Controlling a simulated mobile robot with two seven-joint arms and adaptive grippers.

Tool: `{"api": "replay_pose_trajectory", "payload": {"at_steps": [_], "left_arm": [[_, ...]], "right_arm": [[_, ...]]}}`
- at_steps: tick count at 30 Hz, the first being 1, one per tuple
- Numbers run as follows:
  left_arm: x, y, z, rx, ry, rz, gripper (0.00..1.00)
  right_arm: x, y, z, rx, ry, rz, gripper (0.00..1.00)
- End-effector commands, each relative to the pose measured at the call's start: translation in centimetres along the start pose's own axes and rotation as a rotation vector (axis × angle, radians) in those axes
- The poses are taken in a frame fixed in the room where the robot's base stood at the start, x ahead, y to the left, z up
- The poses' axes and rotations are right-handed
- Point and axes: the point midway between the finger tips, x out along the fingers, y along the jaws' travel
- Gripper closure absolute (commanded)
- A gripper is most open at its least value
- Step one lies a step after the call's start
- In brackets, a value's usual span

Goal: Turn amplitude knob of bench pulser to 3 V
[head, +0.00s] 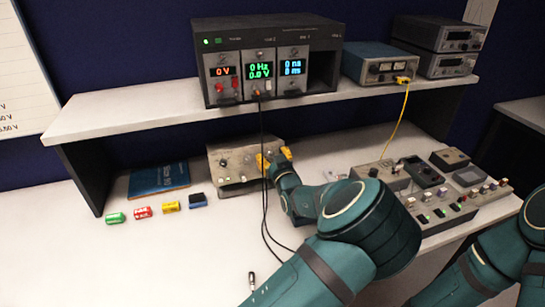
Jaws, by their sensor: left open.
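A beige box with several knobs (228,163) stands on the bench under the shelf and looks like the bench pulser; its labels are too small to read. My left gripper (272,160), with yellow fingers, is open at the right part of its front panel. The gripper and wrist cover that part, so I cannot tell whether the fingers are around a knob or touching one. On the shelf, a dark rack (265,37) carries a green display (260,71) reading 0 Hz and 0.0 V. My right arm shows at the lower right, its gripper out of view.
Black cables (263,190) hang from the rack beside my left gripper. A yellow cable (398,120) drops from a blue instrument (380,62). Several small boxes (440,215) with controls crowd the right. A blue booklet (160,179) and coloured cylinders (142,212) lie left.

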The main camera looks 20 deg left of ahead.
Motion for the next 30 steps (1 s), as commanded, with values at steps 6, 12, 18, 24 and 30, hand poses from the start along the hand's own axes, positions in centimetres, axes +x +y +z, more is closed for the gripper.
{"api": "replay_pose_trajectory", "payload": {"at_steps": [6, 12, 18, 24, 30], "left_arm": [[-0.02, -0.01, 0.0, 0.0, 0.0, 0.0, 0.68], [-0.03, -0.01, 0.0, 0.0, 0.0, 0.0, 1.0], [-0.02, -0.02, -0.04, 0.001, 0.001, 0.0, 1.0], [-0.01, -0.06, -0.08, 0.029, 0.0, 0.011, 1.0], [0.01, -0.11, -0.16, 0.121, -0.002, 0.048, 1.0]], "right_arm": [[-0.01, 0.0, 0.0, 0.0, 0.0, 0.0, 1.0], [0.0, 0.0, 0.0, 0.0, 0.0, 0.0, 1.0], [-0.01, 0.0, -0.01, 0.0, 0.0, 0.0, 1.0], [-0.06, -0.02, -0.03, 0.0, 0.001, 0.0, 1.0], [-0.2, -0.08, -0.08, 0.0, 0.002, 0.0, 1.0]]}}
